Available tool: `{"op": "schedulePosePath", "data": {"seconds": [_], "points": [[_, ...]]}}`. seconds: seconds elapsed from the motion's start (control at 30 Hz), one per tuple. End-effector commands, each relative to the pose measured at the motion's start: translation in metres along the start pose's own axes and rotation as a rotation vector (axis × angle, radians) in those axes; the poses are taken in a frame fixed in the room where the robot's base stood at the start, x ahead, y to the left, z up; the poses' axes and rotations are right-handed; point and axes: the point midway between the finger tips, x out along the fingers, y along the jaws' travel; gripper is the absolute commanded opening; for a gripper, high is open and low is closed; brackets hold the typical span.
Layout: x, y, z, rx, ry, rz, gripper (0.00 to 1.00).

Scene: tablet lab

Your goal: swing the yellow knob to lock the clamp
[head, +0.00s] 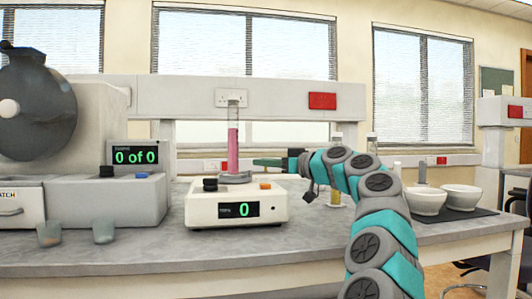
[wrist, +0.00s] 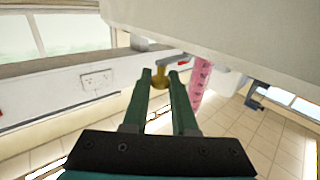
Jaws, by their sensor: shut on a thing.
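The yellow knob (wrist: 160,80) shows between the two green fingertips in the wrist view. My gripper (wrist: 160,73) is shut on it, one finger on each side; it also shows in the head view (head: 258,162), pointing left just right of the pink-filled tube. In the head view I cannot make out the knob at the fingertips. The clamp is not clear; a grey part with a red mark (wrist: 183,63) shows close to the knob. The pink tube (head: 233,148) stands upright on a white device (head: 237,210) whose display reads 0. The tube also shows right of the fingers in the wrist view (wrist: 200,82).
A grey machine (head: 95,198) with a drum and a display reading "0 of 0" stands at left. Two white bowls (head: 425,201) sit on a dark mat at right. Glass cylinders stand near my arm.

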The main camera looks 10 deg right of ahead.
Motion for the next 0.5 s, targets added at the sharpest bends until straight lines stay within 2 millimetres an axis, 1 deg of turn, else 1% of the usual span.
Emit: {"op": "schedulePosePath", "data": {"seconds": [0.03, 0.3, 0.5], "points": [[0.0020, 0.0018, -0.0058, 0.002, -0.007, -0.018, 0.00], [0.0027, 0.0032, -0.0010, -0.001, -0.003, -0.087, 0.00], [0.0023, 0.0026, 0.0010, -0.003, -0.001, -0.094, 0.00]]}}
